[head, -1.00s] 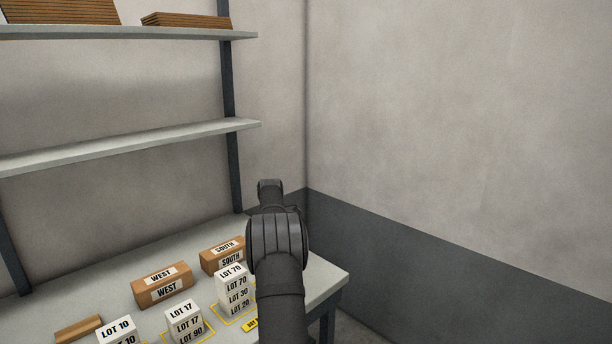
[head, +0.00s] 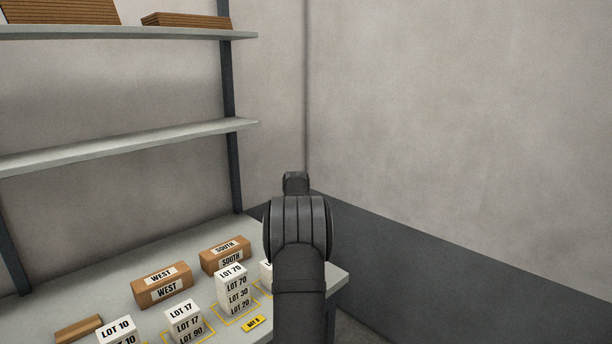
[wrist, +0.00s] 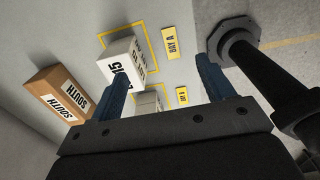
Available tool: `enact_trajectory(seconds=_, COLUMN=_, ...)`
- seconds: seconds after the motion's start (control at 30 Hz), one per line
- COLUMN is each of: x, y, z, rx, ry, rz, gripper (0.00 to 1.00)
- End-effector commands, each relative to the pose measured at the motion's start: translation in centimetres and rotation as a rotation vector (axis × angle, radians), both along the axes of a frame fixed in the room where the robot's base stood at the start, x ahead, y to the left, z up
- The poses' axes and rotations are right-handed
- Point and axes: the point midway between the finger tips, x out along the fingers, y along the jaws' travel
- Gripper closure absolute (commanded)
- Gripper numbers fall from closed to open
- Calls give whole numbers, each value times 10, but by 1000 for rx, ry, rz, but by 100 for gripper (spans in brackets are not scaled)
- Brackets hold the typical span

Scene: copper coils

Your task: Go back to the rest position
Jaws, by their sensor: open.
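My gripper (wrist: 163,70) shows in the wrist view with its two blue fingers apart and nothing held between them. It is above the table (wrist: 80,45). A white stack (wrist: 121,62) with black print and a lower white block (wrist: 148,103) show below, near the left finger; I see no clear contact. In the head view my dark arm covers the right part of the table (head: 215,240), and the fingers are hidden. White stacks marked LOT 70 (head: 233,290), LOT 17 (head: 184,322) and LOT 10 (head: 118,332) stand upright there. Another white stack (head: 266,273) is partly behind my arm.
Brown boxes marked WEST (head: 162,287) and SOUTH (head: 226,256) sit behind the stacks. A yellow tag (head: 253,323) lies in front of LOT 70. Two shelves (head: 130,147) hang over the table's back; the upper one bears brown slatted stacks (head: 60,11). Bare wall stands at right.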

Motion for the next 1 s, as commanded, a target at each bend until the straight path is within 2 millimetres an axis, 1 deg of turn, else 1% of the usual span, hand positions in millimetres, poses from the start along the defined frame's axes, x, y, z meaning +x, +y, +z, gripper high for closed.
enact_trajectory(seconds=0.03, x=-4, y=-10, z=6, rx=0, ry=-1, rz=-3, gripper=26)
enact_trajectory(seconds=0.17, x=-13, y=-30, z=20, rx=0, ry=-1, rz=-3, gripper=26)
enact_trajectory(seconds=0.3, x=-25, y=-3, z=26, rx=0, ry=0, rz=8, gripper=26)
enact_trajectory(seconds=0.67, x=-60, y=59, z=39, rx=0, ry=0, rz=15, gripper=26)
enact_trajectory(seconds=1.0, x=-102, y=112, z=49, rx=0, ry=0, rz=22, gripper=26)
